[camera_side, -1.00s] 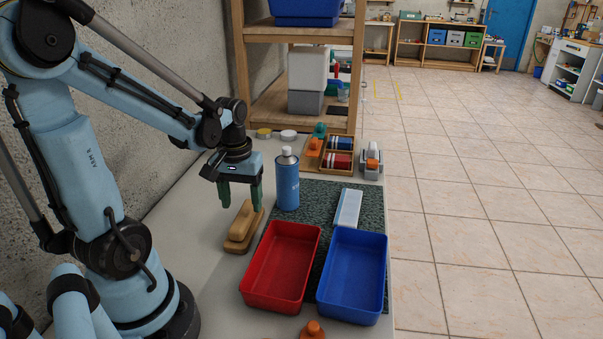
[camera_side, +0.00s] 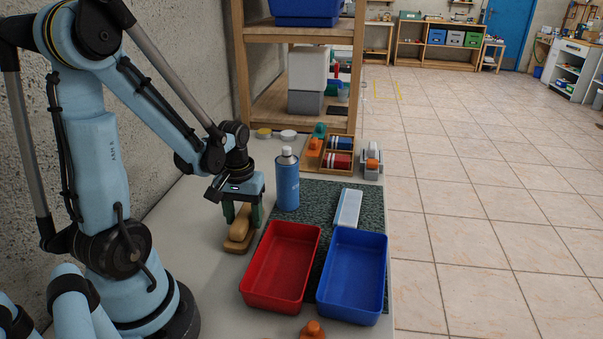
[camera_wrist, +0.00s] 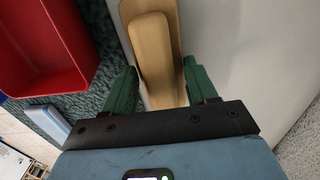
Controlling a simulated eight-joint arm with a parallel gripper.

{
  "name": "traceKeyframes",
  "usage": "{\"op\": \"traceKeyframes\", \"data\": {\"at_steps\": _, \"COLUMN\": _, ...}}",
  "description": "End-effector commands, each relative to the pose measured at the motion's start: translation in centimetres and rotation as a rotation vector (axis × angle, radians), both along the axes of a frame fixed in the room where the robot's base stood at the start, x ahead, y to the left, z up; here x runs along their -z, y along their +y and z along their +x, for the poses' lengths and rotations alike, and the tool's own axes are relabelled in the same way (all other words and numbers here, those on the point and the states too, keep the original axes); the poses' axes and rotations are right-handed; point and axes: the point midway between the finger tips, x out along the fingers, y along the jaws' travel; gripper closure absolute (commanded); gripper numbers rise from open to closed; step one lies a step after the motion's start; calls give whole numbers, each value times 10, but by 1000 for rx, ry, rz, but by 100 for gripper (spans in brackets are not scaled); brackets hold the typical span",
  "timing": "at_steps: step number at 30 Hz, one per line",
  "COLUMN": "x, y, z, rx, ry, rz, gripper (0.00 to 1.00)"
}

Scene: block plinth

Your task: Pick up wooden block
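The wooden block (camera_side: 237,244) is a tan, stepped piece with a narrower upper part on a wider base. It lies on the grey table left of the red bin. My gripper (camera_side: 243,221) is lowered over it with its green fingers on either side of the upper part. In the wrist view, the block (camera_wrist: 154,45) runs between the fingers of my gripper (camera_wrist: 160,70). The fingers are spread, with a small gap at the left finger; the right finger is very close to the block, and contact there is unclear. The fingers partly hide the block in the side view.
A blue spray can (camera_side: 287,182) stands close behind my gripper to the right. A red bin (camera_side: 270,298) and a blue bin (camera_side: 345,310) stand at the front right. A white-blue block (camera_side: 348,208) lies on the dark mat (camera_side: 316,193). A wooden shelf (camera_side: 270,112) rises behind.

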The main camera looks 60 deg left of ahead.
Motion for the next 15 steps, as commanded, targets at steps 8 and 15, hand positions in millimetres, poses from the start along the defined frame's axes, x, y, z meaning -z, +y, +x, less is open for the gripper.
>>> {"op": "traceKeyframes", "data": {"at_steps": 8, "x": 0, "y": 0, "z": 0, "rx": 0, "ry": 0, "rz": 0, "gripper": 84}}
{"op": "traceKeyframes", "data": {"at_steps": 15, "x": -4, "y": 0, "z": 0, "rx": 0, "ry": 0, "rz": 0, "gripper": 84}}
